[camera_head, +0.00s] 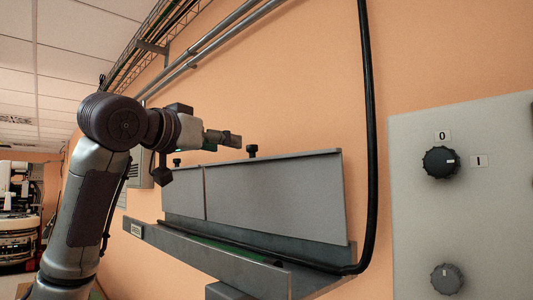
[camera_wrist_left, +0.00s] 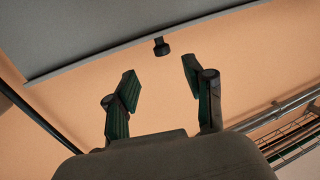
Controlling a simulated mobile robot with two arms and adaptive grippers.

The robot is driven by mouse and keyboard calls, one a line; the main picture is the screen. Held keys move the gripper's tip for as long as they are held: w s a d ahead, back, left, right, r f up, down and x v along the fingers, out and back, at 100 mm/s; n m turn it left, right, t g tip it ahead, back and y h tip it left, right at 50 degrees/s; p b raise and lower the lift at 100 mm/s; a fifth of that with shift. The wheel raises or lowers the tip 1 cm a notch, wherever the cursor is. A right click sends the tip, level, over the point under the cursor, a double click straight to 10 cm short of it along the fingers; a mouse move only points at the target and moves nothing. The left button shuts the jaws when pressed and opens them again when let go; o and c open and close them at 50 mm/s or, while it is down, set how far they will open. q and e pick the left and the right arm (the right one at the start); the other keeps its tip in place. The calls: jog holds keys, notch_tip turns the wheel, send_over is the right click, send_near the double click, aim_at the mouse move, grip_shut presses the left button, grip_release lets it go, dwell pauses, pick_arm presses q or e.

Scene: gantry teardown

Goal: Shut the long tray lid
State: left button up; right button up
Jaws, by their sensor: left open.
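The long tray (camera_head: 225,262) is fixed along the orange wall. Its grey lid (camera_head: 275,195) stands raised, almost upright, behind the open trough, with a seam dividing it in two. A black knob (camera_head: 252,151) sits at the lid's top edge, and another dark knob (camera_head: 177,162) is farther left. My left gripper (camera_head: 232,140) is above the lid's top edge, left of the nearer knob. In the left wrist view, the left gripper (camera_wrist_left: 157,88) is open and empty, with a knob (camera_wrist_left: 161,47) beyond its fingertips at the edge of the lid (camera_wrist_left: 100,30). My right gripper is not in view.
A black cable (camera_head: 371,130) hangs down the wall and runs into the tray's right end. A grey panel (camera_head: 490,200) with rotary knobs is at the right. Pipes (camera_head: 215,45) and a wire cable rack (camera_head: 165,30) run along the wall above.

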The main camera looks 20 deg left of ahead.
aim_at(252, 146)
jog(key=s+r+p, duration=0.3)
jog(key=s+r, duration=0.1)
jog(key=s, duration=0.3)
pick_arm(q)
jog(key=w+p, duration=0.1)
jog(key=w, duration=0.2)
jog(key=w+p, duration=0.1)
jog(key=w, duration=0.3)
jog(key=w+d+p, duration=0.1)
jog(key=w, duration=0.2)
jog(key=shift+w+r+p, duration=0.35)
jog(key=shift+p, duration=0.05)
jog(key=shift+w+d+f, duration=0.1)
jog(key=shift+w, duration=0.1)
jog(key=shift+c, duration=0.3)
jog(key=c, duration=0.8)
grip_shut()
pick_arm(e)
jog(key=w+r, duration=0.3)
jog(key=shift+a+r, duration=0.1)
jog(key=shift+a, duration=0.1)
